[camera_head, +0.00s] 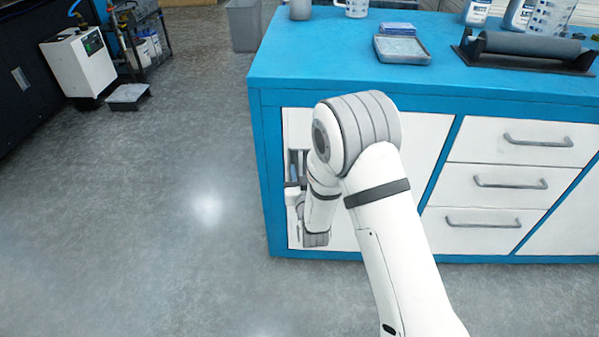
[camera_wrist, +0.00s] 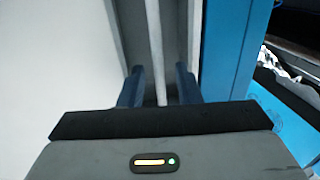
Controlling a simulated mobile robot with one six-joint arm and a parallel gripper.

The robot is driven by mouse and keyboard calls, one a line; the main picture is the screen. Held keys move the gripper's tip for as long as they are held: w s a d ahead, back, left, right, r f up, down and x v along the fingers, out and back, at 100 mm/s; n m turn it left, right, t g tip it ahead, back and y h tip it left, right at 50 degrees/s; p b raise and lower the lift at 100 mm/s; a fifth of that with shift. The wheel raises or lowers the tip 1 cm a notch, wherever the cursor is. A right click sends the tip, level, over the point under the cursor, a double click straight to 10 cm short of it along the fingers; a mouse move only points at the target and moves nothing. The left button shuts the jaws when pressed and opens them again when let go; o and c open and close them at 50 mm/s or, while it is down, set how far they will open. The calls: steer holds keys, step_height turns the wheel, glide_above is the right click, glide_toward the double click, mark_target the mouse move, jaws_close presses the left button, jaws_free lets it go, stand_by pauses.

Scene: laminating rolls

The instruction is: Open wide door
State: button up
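The wide white door (camera_head: 425,140) fills the left bay of the blue cabinet; it looks shut, and my arm covers much of it. My gripper (camera_head: 296,168) is near the door's left edge and mostly hidden by my wrist. In the wrist view, my gripper (camera_wrist: 158,87) has its two dark blue fingers apart. A pale vertical bar (camera_wrist: 155,40), apparently the door handle, runs between them. I see gaps beside the bar and cannot tell whether a finger touches it. The white door face (camera_wrist: 55,60) is on the left in that view.
Blue cabinet framing (camera_wrist: 228,50) stands close to the right of the fingers. Three drawers with grey handles (camera_head: 510,182) are right of the door. The blue worktop (camera_head: 310,60) carries a roller and containers. The grey floor (camera_head: 150,220) left of the cabinet is clear.

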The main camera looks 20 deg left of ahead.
steer(key=shift+w+a, duration=0.1)
steer(key=shift+w, duration=0.1)
steer(key=shift+c, duration=0.3)
jaws_close()
